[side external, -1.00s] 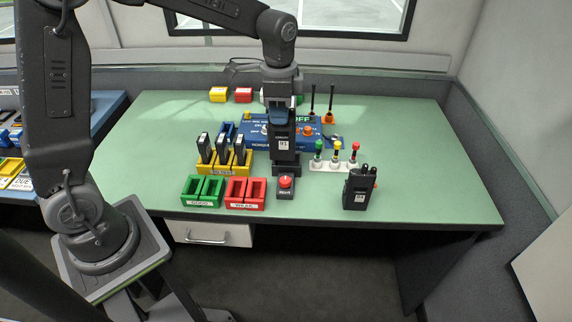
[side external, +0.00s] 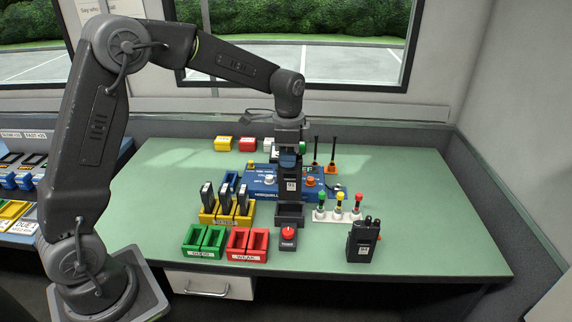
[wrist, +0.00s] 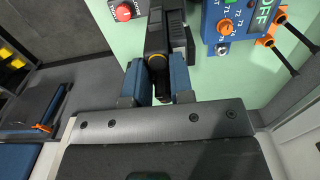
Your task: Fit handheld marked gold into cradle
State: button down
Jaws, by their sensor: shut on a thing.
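My gripper (side external: 289,149) points down and is shut on a black handheld (side external: 290,184) with a white label. It holds the handheld upright by its top end. In the side view its lower end meets the top of a dark cradle (side external: 290,218); I cannot tell whether it is inside or just above. In the wrist view the blue fingers (wrist: 160,82) flank the handheld's end, where a gold ring (wrist: 158,57) shows.
A red button box (side external: 288,241) sits just in front of the cradle. Green (side external: 203,242) and red (side external: 247,244) bins and a yellow rack (side external: 227,216) of dark handhelds lie left. A blue panel (side external: 262,183) stands behind, with coloured lamps (side external: 339,213) right. The table's right side is clear.

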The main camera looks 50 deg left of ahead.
aim_at(288, 183)
jog(key=shift+w+f, duration=0.1)
jog(key=shift+f, duration=4.15)
jog(key=c, duration=0.6)
grip_release()
jog(key=shift+r, duration=3.45)
